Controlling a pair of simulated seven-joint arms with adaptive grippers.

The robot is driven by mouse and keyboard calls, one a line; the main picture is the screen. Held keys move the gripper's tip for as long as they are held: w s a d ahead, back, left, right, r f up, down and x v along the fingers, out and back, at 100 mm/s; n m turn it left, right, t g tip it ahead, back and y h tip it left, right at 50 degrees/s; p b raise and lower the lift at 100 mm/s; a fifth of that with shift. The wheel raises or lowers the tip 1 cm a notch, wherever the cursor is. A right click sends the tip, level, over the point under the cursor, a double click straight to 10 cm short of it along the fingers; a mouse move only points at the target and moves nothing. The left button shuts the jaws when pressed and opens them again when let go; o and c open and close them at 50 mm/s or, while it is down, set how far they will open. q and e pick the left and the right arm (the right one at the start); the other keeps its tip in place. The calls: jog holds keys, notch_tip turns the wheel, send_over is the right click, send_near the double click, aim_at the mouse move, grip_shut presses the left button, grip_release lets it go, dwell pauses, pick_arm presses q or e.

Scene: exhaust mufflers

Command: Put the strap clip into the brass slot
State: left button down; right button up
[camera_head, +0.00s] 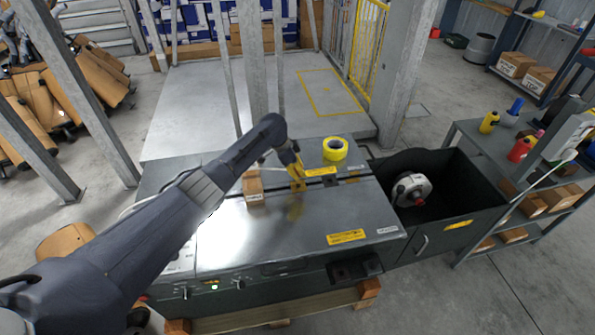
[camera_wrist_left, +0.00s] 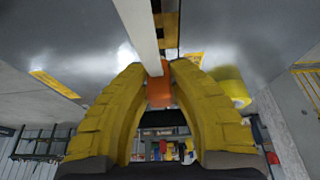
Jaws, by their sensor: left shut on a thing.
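My left gripper (camera_head: 297,182) has yellow fingers and is low over the metal top of the strapping machine (camera_head: 300,225). In the left wrist view its fingers (camera_wrist_left: 158,75) close on a small orange piece, which looks like the strap clip (camera_wrist_left: 160,94). A pale strap (camera_wrist_left: 138,28) runs in from the top of that view to the fingertips. Just beyond the tips is a brass-coloured part with dark patches (camera_wrist_left: 169,30), possibly the brass slot; I cannot tell if the clip touches it. The clip is not distinguishable in the head view. My right gripper is not in view.
A small cardboard box (camera_head: 253,187) stands left of the gripper on the machine top. A yellow tape roll (camera_head: 335,149) lies behind it to the right. A black bin (camera_head: 455,190) holding a metal roll (camera_head: 411,189) adjoins on the right. The front of the top is clear.

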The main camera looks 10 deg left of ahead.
aim_at(301, 185)
pick_arm(q)
jog(key=shift+f, duration=0.1)
jog(key=shift+f, duration=2.25)
jog(key=shift+f, duration=0.45)
dwell(1.2)
jog(key=c, duration=1.2)
grip_release()
jog(key=shift+r, duration=0.1)
jog(key=shift+v, duration=5.85)
